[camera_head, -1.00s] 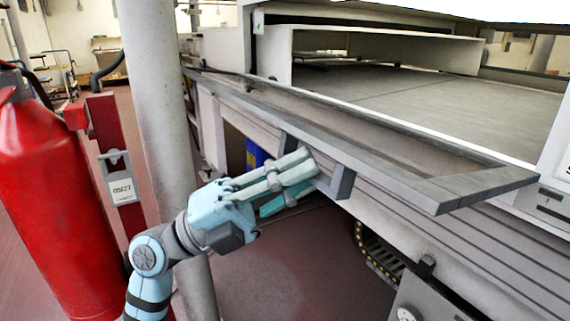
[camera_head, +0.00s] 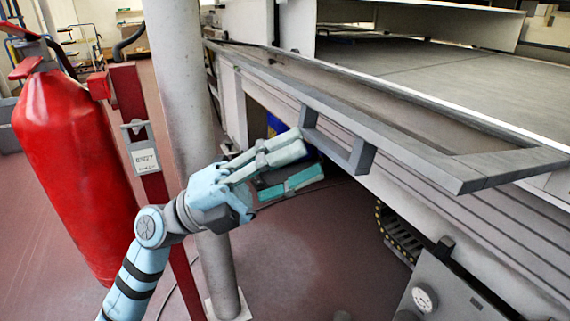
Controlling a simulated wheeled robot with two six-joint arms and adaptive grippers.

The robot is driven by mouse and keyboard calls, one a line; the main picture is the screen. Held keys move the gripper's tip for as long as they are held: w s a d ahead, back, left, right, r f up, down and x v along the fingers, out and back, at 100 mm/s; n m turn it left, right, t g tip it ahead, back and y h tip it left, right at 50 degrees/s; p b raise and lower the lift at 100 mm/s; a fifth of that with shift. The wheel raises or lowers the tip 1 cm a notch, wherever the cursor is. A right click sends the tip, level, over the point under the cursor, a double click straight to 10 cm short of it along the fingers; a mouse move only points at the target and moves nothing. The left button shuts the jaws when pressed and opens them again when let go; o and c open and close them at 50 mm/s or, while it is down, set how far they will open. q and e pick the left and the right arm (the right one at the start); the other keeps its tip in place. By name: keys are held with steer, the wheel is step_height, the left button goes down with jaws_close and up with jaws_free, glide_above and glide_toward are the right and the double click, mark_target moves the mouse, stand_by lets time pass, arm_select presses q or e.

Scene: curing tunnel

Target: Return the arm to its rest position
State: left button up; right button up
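My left gripper (camera_head: 310,161) is in the middle of the head view, its arm coming up from the lower left. Its two pale teal fingers are spread, with an open gap between them and nothing held. The fingertips are just left of a grey handle-like bracket (camera_head: 338,148) under the front ledge of the machine. The upper fingertip overlaps the bracket's left end in the picture; I cannot tell whether they touch. My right gripper is not in view.
A red fire extinguisher (camera_head: 75,165) and a red post (camera_head: 130,105) stand left of my arm. A pale column (camera_head: 185,80) rises behind the gripper. The machine's grey ledge (camera_head: 400,130) runs along the right. A blue object (camera_head: 276,124) is partly hidden behind the fingers. Open floor (camera_head: 310,250) lies below.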

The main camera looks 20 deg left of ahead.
arm_select(q)
steer(key=v, duration=0.3)
steer(key=shift+a, duration=0.1)
